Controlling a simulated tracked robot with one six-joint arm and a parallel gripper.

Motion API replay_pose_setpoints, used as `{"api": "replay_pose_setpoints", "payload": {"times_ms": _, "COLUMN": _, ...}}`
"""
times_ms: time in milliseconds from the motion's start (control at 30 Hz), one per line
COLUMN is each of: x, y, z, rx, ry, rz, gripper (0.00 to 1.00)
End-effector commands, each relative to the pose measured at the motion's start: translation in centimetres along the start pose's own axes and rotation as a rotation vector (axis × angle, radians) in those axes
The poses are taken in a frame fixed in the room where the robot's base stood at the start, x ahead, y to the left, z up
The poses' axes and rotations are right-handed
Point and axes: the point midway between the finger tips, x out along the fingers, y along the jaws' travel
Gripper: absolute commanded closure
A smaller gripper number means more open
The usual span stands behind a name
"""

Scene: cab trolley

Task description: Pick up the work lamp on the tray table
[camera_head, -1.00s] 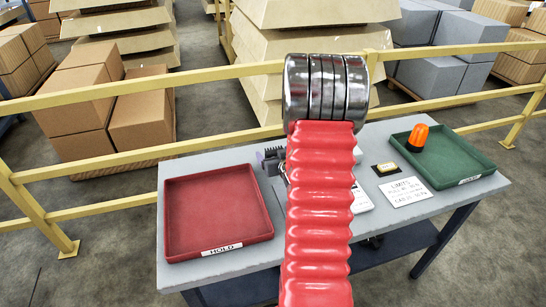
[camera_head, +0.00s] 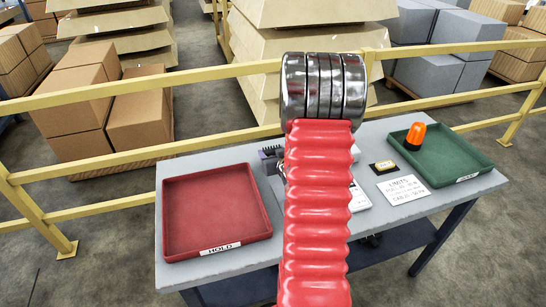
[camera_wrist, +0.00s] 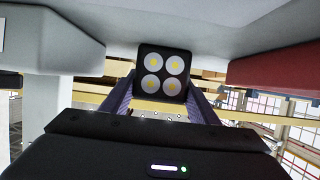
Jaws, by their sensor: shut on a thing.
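The work lamp (camera_wrist: 163,73) shows in the wrist view as a black square head with a cluster of round yellow-white lights. My gripper (camera_wrist: 160,92) has its purple fingers on either side of the lamp and is shut on it. In the head view my red ribbed arm with its shiny metal end hides the lamp and most of the middle of the grey tray table (camera_head: 228,276). I cannot tell whether the lamp touches the table.
A red tray (camera_head: 216,210) lies on the table's left. A green tray (camera_head: 460,158) with an orange beacon (camera_head: 415,136) lies on the right. A white card (camera_head: 403,189) and a small yellow-black item (camera_head: 383,167) lie between. A yellow railing (camera_head: 110,160) runs behind.

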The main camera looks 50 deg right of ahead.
Motion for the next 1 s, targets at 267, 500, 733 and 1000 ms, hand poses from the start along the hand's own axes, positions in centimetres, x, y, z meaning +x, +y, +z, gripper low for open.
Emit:
{"api": "replay_pose_setpoints", "payload": {"times_ms": 267, "x": 0.0, "y": 0.1, "z": -0.1, "rx": 0.000, "ry": 0.002, "rz": 0.001, "gripper": 0.78}}
{"api": "replay_pose_setpoints", "payload": {"times_ms": 500, "x": -0.1, "y": 0.1, "z": -0.2, "rx": 0.000, "ry": 0.002, "rz": 0.001, "gripper": 0.78}}
{"api": "replay_pose_setpoints", "payload": {"times_ms": 733, "x": -0.7, "y": 0.1, "z": -1.8, "rx": 0.000, "ry": 0.005, "rz": 0.002, "gripper": 0.78}}
{"api": "replay_pose_setpoints", "payload": {"times_ms": 1000, "x": -2.1, "y": 0.1, "z": -5.3, "rx": -0.001, "ry": 0.006, "rz": 0.002, "gripper": 0.78}}
